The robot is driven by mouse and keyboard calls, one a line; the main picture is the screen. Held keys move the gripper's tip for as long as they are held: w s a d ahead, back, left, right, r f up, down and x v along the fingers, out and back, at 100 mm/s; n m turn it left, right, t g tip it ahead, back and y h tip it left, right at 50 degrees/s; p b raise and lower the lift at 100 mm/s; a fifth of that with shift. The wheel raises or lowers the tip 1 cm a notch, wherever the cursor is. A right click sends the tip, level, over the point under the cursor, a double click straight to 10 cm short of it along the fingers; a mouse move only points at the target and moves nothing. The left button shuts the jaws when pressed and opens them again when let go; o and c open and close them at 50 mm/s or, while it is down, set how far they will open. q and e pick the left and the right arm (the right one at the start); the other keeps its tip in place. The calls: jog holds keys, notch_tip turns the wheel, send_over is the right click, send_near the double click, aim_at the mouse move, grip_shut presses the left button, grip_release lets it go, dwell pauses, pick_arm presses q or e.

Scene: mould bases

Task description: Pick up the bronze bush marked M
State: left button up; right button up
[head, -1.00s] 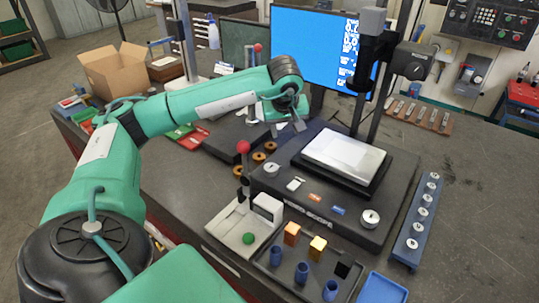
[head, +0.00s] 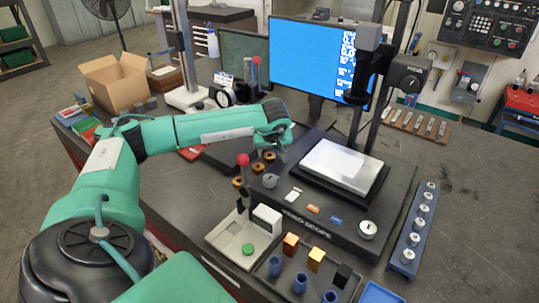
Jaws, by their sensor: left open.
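Several bronze ring-shaped bushes stand in a slanted row on the dark bench left of the scope base: a near one (head: 238,181), a middle one (head: 257,167) and a far one (head: 269,156). Any letter on them is too small to read, so I cannot tell which is marked M. My left gripper (head: 273,149) is open, pointing down close above the far end of the row. Whether it touches the far bush I cannot tell. My right gripper is out of view.
The black scope base (head: 322,228) with its bright stage stands right of the bushes. A red-knobbed lever press (head: 243,190) stands in front of them. A tray (head: 290,285) holds blue cups and small blocks. A blue rail (head: 415,225) lies at right.

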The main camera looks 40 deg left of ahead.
pick_arm(q)
jog(key=shift+x, duration=1.1)
jog(key=c, duration=0.8)
jog(key=shift+r, duration=0.15)
jog(key=shift+c, duration=0.2)
